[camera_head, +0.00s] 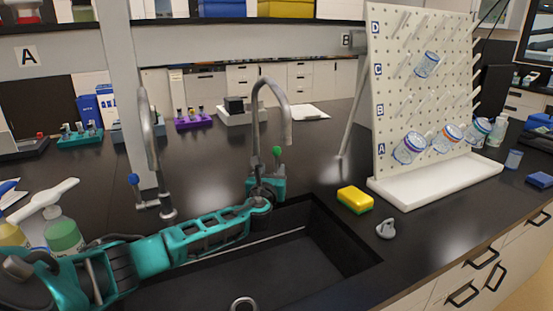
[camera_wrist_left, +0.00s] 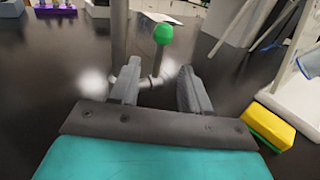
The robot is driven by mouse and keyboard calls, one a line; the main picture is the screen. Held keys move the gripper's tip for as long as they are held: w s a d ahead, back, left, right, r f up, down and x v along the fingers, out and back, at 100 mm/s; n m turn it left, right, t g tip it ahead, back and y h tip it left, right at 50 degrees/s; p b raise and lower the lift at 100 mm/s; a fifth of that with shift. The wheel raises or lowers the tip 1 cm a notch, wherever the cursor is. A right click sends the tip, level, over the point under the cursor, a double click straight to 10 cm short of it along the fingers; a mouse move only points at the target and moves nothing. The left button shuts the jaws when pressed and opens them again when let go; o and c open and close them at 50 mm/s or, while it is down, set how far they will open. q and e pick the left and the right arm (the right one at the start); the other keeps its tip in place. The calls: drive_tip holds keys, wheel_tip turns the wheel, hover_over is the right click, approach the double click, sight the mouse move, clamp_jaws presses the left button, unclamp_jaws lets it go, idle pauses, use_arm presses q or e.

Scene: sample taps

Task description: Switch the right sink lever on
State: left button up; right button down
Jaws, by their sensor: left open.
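The right faucet (camera_head: 284,110) is a grey gooseneck behind the sink. Its lever carries a green knob (camera_head: 276,151), which stands upright beside the pipe. In the left wrist view the green knob (camera_wrist_left: 163,34) rises beyond my fingers, on a grey stem joined to the pipe (camera_wrist_left: 119,40). My left gripper (camera_head: 265,182) is at the faucet's base, below the knob. In the wrist view the left gripper (camera_wrist_left: 158,88) is open, its fingers either side of the lever's lower stem in the picture; contact cannot be told. My right gripper is not in view.
The left faucet (camera_head: 150,140) has a blue knob (camera_head: 133,179). My left arm spans the sink (camera_head: 290,265). A yellow sponge (camera_head: 355,199), a grey stopper (camera_head: 386,229) and a pegboard rack (camera_head: 420,85) are to the right. Bottles (camera_head: 64,233) stand at left.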

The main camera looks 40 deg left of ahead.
sight(276, 158)
use_arm(q)
drive_tip(key=b+x, duration=0.2)
drive_tip(key=x, duration=0.5)
drive_tip(key=shift+f, duration=0.15)
drive_tip(key=shift+x, duration=0.85)
drive_tip(key=shift+c, duration=0.4)
clamp_jaws()
drive_tip(key=shift+r+b, duration=0.25)
drive_tip(key=shift+b, duration=0.05)
